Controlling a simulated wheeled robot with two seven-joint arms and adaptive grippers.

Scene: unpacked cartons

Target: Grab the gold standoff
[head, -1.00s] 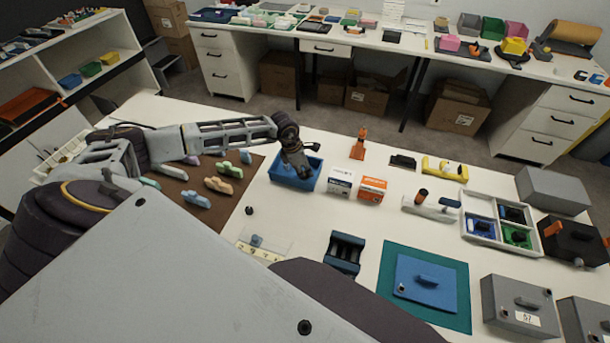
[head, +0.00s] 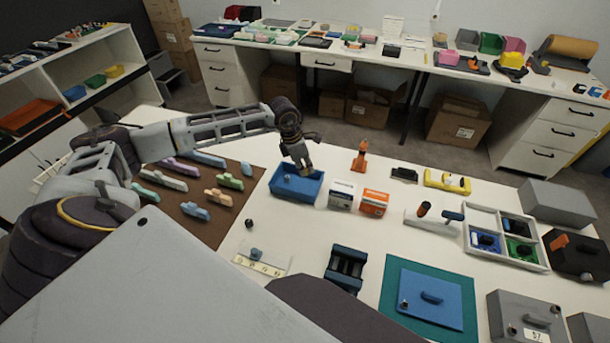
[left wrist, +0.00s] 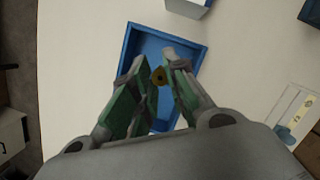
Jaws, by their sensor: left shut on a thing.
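The gold standoff (left wrist: 158,76) shows in the left wrist view as a small dark-gold piece between the tips of my left gripper (left wrist: 157,76). The green-padded fingers are closed on it. In the head view my left gripper (head: 304,170) hangs over the blue bin (head: 283,190), near its back right side. The standoff cannot be made out in that view. The blue bin (left wrist: 129,55) lies behind the fingers in the left wrist view. My right gripper is not in view.
A white box (head: 341,194) and an orange box (head: 374,203) stand right of the bin. A brown mat (head: 222,218) with several coloured pieces lies left. An orange clamp-like item (head: 360,157) stands behind. A divided tray (head: 467,227) is farther right.

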